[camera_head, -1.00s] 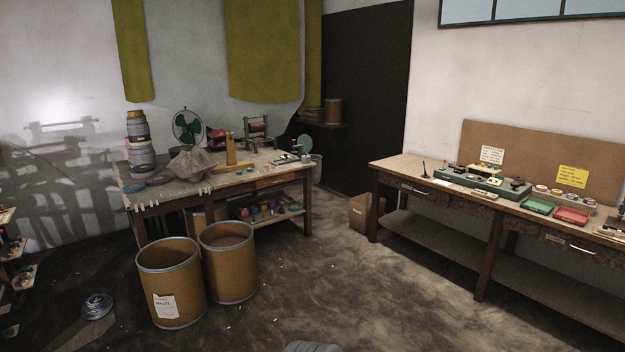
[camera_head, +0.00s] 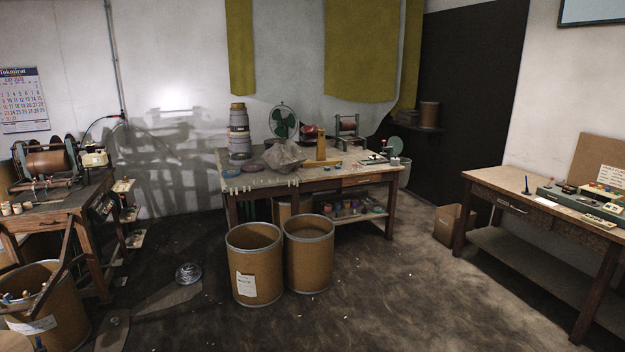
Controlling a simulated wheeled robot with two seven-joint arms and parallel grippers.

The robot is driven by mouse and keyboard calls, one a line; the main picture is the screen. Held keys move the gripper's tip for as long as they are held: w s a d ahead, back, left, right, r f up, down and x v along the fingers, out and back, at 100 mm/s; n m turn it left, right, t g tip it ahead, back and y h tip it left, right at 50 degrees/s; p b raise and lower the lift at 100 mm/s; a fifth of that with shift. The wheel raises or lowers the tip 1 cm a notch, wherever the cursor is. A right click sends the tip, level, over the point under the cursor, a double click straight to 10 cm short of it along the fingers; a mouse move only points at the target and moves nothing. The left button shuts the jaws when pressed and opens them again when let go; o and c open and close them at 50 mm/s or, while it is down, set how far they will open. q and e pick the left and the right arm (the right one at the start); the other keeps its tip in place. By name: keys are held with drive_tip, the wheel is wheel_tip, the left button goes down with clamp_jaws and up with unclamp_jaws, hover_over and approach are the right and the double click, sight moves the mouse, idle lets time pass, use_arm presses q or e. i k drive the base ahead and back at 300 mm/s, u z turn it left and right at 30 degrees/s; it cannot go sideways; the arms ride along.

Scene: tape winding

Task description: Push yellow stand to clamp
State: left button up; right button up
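A yellow upright stand (camera_head: 321,147) is on the middle workbench (camera_head: 262,186), right of a grey crumpled cover. A clamp cannot be told apart for sure at this distance. A small device with a green disc (camera_head: 394,145) stands at the bench's right end. Neither of my grippers is in view.
Two brown waste drums, the left one (camera_head: 255,265) and the right one (camera_head: 308,255), stand before the middle bench. A machine bench (camera_head: 60,212) is at left, another bench (camera_head: 545,215) at right. A wire coil (camera_head: 188,273) lies on the floor. The floor at front centre-right is clear.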

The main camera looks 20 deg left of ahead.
sight(321, 148)
drive_tip(key=i, duration=4.45)
drive_tip(key=u, duration=0.7)
